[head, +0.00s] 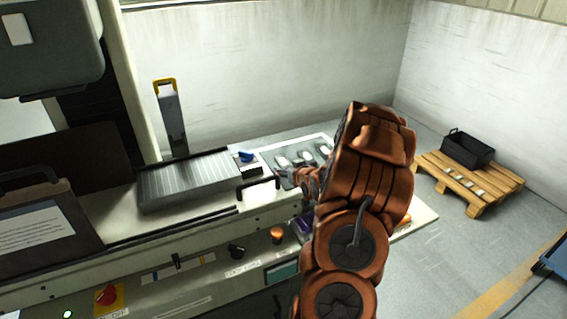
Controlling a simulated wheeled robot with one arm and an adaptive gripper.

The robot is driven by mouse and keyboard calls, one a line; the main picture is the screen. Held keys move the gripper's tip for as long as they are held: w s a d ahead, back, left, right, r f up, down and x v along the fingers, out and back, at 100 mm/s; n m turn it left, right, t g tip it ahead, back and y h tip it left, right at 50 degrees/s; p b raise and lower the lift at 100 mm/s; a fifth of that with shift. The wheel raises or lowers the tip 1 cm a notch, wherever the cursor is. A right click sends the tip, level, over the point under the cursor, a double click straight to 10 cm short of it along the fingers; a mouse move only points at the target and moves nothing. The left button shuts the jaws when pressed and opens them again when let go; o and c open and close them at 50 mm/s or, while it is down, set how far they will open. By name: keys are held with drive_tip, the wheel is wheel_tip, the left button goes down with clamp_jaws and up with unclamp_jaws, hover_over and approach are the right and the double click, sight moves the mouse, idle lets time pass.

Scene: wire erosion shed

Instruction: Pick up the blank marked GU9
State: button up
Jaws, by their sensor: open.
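Several small light-grey pieces (296,158) lie on a grey mat (268,157) at the back right of the bench. They may be blanks, but no marking is readable, so I cannot tell which is GU9. My gripper (284,179) is small and partly hidden at the end of my copper-coloured arm. It is open, just in front of the mat as seen here. I cannot tell its height or whether it touches anything. My arm covers the right part of the bench.
A ribbed grey block (190,181) stands left of the mat, with a blue item (246,156) beside it. A yellow-handled grey post (172,118) rises behind. A wooden pallet (497,185) with a black crate (468,149) stands on the floor at right.

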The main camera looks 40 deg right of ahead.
drive_tip(key=shift+c, duration=0.3)
clamp_jaws()
idle(0.3)
